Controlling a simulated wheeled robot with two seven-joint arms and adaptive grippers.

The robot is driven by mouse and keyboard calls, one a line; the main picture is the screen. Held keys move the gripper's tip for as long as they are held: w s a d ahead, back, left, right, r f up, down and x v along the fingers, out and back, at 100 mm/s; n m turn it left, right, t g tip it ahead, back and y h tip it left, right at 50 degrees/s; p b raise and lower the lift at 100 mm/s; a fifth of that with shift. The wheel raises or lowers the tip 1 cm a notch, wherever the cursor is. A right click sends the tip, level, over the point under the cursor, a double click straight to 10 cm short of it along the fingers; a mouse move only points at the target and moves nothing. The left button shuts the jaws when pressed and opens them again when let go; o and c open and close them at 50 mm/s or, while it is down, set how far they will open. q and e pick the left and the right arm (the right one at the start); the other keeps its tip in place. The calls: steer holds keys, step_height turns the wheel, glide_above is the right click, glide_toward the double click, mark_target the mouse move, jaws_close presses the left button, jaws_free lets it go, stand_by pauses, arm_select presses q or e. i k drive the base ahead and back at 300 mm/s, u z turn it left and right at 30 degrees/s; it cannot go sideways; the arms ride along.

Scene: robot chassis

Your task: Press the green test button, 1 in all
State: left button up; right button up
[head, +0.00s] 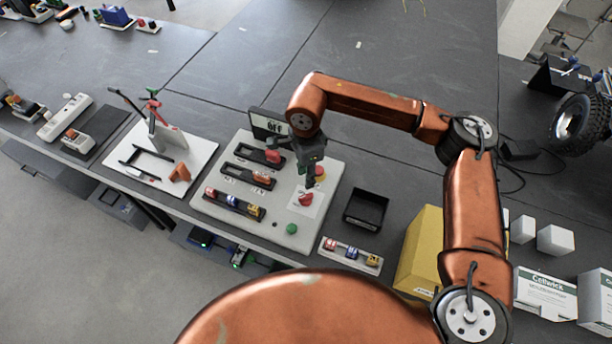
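The green test button (291,228) is a small round button near the front edge of the light grey panel (265,235) on the table, in the head view. It is uncovered and nothing touches it. My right gripper (310,183) points down over the right part of the panel, behind the button and above a red knob (306,199) on a white plate. Its fingers look like one narrow dark tip, so I cannot tell whether they are open or shut. I see nothing held in it. My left gripper is not in view.
The panel also carries an "OFF" display (270,124), slotted modules (235,204) and a red-and-yellow button (319,173) beside the gripper. A black tray (366,209), a small fuse holder (350,256) and a yellow box (420,255) stand to the right.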

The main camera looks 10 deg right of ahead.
mark_target(292, 228)
steer(key=k, duration=2)
